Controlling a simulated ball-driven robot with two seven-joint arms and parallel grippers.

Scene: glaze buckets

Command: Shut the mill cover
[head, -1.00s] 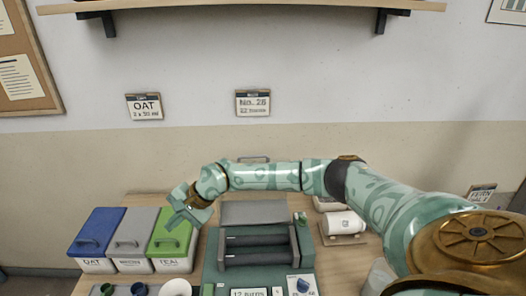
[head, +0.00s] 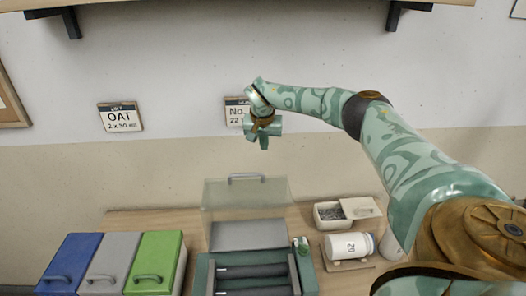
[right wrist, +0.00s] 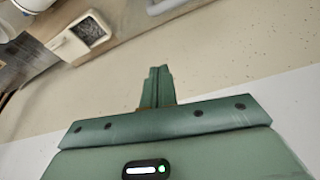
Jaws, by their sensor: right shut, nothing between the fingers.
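The mill (head: 204,272) is a green frame with dark rollers at the bottom of the head view. Its clear cover (head: 225,200) stands raised at the back of the mill, with a grey handle (head: 246,177) along its top edge. A grey plate (head: 250,236) shows below and through it. My right gripper (head: 262,139) is shut and empty, pointing down. In the picture it is above the cover's handle, apart from it. Its closed fingers also show in the right wrist view (right wrist: 157,86). My left gripper is not in view.
Blue (head: 70,262), grey (head: 110,262) and green (head: 155,262) lidded bins stand left of the mill. To its right are a white box (head: 328,222) of dark grains with its lid aside, and a white jar (head: 349,246) lying on a tray. A shelf (head: 250,8) hangs above.

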